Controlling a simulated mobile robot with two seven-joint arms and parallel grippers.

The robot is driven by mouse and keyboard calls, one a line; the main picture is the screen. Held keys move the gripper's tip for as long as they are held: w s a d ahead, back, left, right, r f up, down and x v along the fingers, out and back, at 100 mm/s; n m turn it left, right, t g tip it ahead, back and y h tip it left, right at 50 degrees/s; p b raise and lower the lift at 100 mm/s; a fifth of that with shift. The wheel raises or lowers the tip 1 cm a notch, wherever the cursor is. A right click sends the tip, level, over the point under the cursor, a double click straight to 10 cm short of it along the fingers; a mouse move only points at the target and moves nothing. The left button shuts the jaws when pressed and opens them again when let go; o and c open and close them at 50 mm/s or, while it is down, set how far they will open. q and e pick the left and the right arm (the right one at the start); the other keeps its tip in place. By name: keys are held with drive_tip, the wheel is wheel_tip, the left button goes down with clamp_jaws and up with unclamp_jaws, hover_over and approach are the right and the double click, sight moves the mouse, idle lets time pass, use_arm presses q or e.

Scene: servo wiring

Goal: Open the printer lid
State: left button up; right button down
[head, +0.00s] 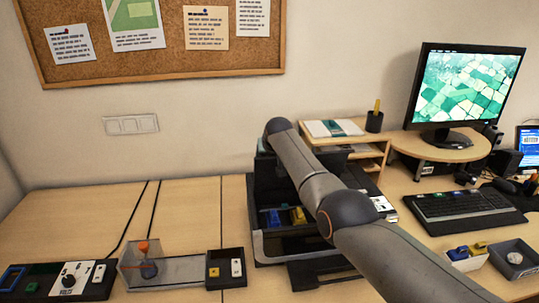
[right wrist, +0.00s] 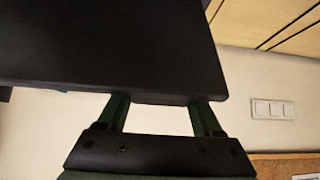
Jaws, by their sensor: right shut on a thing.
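The printer (head: 258,238) is a dark box on the desk, partly hidden behind my right arm. Its lid (right wrist: 110,45) is a dark flat panel that fills the upper part of the right wrist view. In the head view the lid appears raised at the back of the printer, and blue and yellow parts (head: 298,216) show inside. My right gripper (right wrist: 160,101) is shut on the lid's edge. In the head view its fingers are hidden behind my arm. My left gripper is not in view.
A monitor (head: 468,87), a keyboard (head: 462,205) and a small wooden shelf (head: 372,138) stand to the right. A clear box with an orange knob (head: 143,247) and a switch panel (head: 60,281) lie to the left. The desk behind them is mostly clear.

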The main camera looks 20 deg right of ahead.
drive_tip(key=shift+c, duration=2.3)
unclamp_jaws()
drive_tip(key=shift+s+f, duration=0.2)
drive_tip(key=shift+f, duration=0.55)
drive_tip(key=o, duration=0.3)
drive_tip(key=shift+w+f, duration=0.1)
drive_tip(key=shift+w, duration=0.2)
drive_tip(key=shift+o, duration=0.6)
drive_tip(key=shift+r, duration=0.35)
drive_tip(key=shift+s+r+p, duration=0.2)
drive_tip(key=shift+r+p, duration=0.1)
drive_tip(key=shift+p, duration=0.1)
drive_tip(key=shift+p+v, duration=0.55)
drive_tip(key=shift+v, duration=1.4)
drive_tip(key=v, duration=0.8)
